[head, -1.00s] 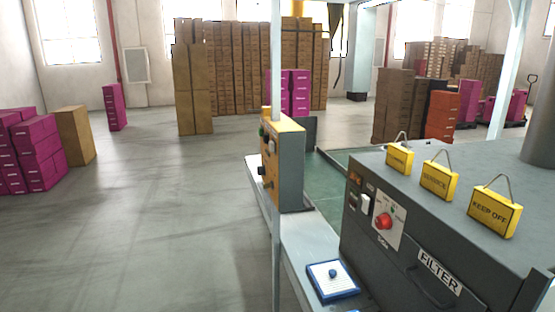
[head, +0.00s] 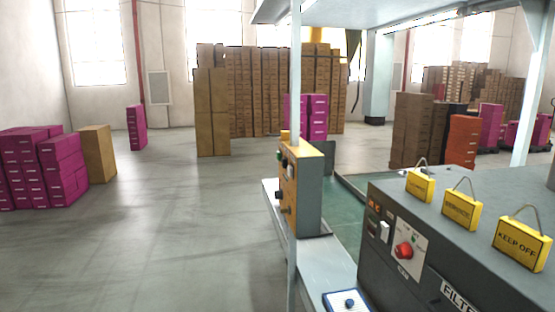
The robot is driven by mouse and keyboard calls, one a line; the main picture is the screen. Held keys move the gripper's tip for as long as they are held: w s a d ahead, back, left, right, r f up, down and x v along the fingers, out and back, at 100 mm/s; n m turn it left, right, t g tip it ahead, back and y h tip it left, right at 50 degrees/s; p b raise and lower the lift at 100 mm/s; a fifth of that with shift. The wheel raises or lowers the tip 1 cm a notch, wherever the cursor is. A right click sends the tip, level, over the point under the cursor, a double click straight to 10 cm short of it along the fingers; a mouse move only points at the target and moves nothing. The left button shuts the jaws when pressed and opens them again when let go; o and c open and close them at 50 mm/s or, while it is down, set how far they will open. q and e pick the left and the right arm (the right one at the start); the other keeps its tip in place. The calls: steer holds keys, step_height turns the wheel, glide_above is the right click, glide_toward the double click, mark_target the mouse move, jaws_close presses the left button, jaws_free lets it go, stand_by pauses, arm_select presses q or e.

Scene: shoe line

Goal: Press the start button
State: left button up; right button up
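A control box (head: 311,200) with a yellow front and grey side is fixed by a pale post at the middle of the head view. Its front faces left and carries several small buttons or knobs (head: 281,195), seen at a steep angle. I cannot read any labels on them, so I cannot tell which is the start button. A white plate with a blue rim and a blue round button (head: 349,302) lies on the pale ledge at the bottom edge, partly cut off. Neither of my grippers is in view.
A grey machine (head: 385,291) with a red knob (head: 404,251) and yellow hanging signs (head: 462,210) fills the lower right. A green belt (head: 345,208) lies behind the control box. Magenta cartons (head: 62,170) stand at left. The floor (head: 180,235) left of the line is clear.

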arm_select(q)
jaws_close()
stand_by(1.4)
